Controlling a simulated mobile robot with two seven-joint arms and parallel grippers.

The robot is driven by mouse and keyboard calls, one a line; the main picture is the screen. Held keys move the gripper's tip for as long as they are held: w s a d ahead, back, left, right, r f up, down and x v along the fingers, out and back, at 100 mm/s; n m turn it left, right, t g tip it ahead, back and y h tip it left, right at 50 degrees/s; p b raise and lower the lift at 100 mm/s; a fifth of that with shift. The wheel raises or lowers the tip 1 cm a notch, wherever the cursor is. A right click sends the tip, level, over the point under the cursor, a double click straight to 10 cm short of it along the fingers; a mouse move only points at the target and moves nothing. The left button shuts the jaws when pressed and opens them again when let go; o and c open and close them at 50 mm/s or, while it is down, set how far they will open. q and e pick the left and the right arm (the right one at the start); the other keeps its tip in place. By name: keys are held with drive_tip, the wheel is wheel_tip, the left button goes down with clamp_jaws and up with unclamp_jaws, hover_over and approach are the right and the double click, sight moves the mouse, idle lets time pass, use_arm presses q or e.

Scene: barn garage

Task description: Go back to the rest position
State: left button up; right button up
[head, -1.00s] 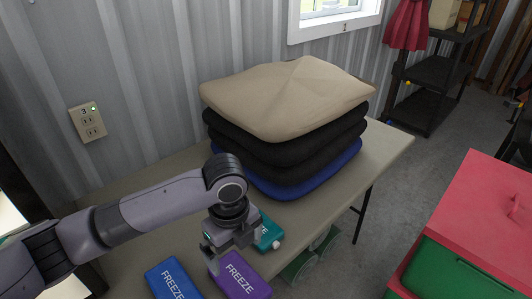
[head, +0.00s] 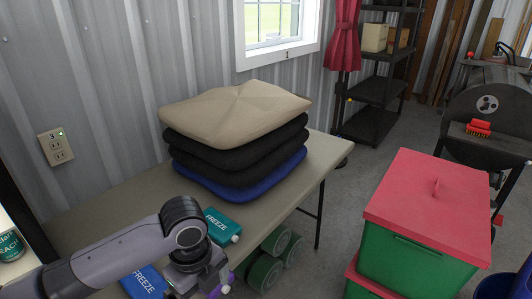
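My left arm comes in from the lower left, and its gripper (head: 203,284) is at the bottom edge of the head view, over the table's near part. Its fingers are mostly hidden, so I cannot tell whether it is open or shut. A blue freeze pack (head: 146,282) lies on the table (head: 105,215) just left of it. A teal freeze pack (head: 222,226) lies just behind it. A bit of a purple pack (head: 219,289) shows beside the gripper; I cannot tell whether they touch. My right gripper is not in view.
Stacked cushions, beige (head: 235,112) on top, stand on the table. Green rolls (head: 275,248) lie under its right edge. A green bin with a red lid (head: 425,200) stands on the floor at right. A black shelf (head: 375,92) and a grill (head: 490,115) are behind. Floor between table and bin is clear.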

use_arm(q)
drive_tip(key=s+d+f+n+t+h, duration=0.2)
drive_tip(key=d+f+n+t+h, duration=0.2)
drive_tip(key=d+f+n+h, duration=0.45)
drive_tip(key=s+a+f+n+t+y, duration=0.3)
drive_tip(key=s+a+n, duration=0.2)
drive_tip(key=a+n, duration=0.2)
drive_tip(key=s+a+f+n+t+y, duration=0.3)
drive_tip(key=s+a+f+n, duration=0.1)
drive_tip(key=a+n, duration=0.3)
drive_tip(key=s+a, duration=0.1)
drive_tip(key=a, duration=0.1)
drive_tip(key=shift+s+a+n+t, duration=0.15)
drive_tip(key=shift+a+n+t, duration=0.15)
drive_tip(key=shift+n, duration=0.05)
